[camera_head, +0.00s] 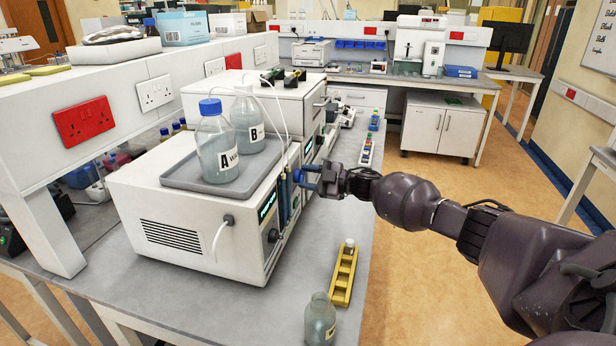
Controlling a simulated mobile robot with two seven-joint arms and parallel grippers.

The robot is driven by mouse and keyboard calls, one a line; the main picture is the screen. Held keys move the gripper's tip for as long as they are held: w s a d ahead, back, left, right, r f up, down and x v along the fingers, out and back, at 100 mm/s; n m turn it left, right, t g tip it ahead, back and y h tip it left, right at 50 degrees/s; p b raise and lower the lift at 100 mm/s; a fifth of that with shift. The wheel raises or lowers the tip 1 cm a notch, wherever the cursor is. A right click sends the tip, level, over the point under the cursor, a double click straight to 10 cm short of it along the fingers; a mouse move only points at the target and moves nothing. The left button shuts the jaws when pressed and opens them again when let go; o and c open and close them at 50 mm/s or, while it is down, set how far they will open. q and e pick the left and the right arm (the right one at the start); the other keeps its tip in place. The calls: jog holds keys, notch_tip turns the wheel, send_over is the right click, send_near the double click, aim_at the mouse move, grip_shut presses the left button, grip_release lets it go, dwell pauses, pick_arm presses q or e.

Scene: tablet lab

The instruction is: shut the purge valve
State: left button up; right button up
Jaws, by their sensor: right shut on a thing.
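The purge valve (298,176) is a small blue knob on the front face of the white pump unit (180,230). My right gripper (312,181) reaches in from the right and is shut on the blue knob. The fingers hide part of the knob, so its turn angle cannot be told. A grey tray on top of the unit holds bottle A (215,150), with a blue cap, and bottle B (247,122). Thin tubes run from the bottles. My left gripper is out of view.
A yellow rack (343,275) with a vial and a glass bottle (320,318) stand near the bench's front edge, below my right arm. Another white unit (270,95) stands behind the pump. A narrow rack of coloured vials (367,148) lies further back. The aisle floor at right is clear.

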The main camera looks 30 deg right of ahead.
dwell(0.3)
jog(key=o, duration=0.9)
jog(key=shift+s, duration=0.1)
jog(key=b+v, duration=0.1)
jog(key=v, duration=0.9)
jog(key=shift+s+d, duration=0.2)
jog(key=shift+s, duration=0.05)
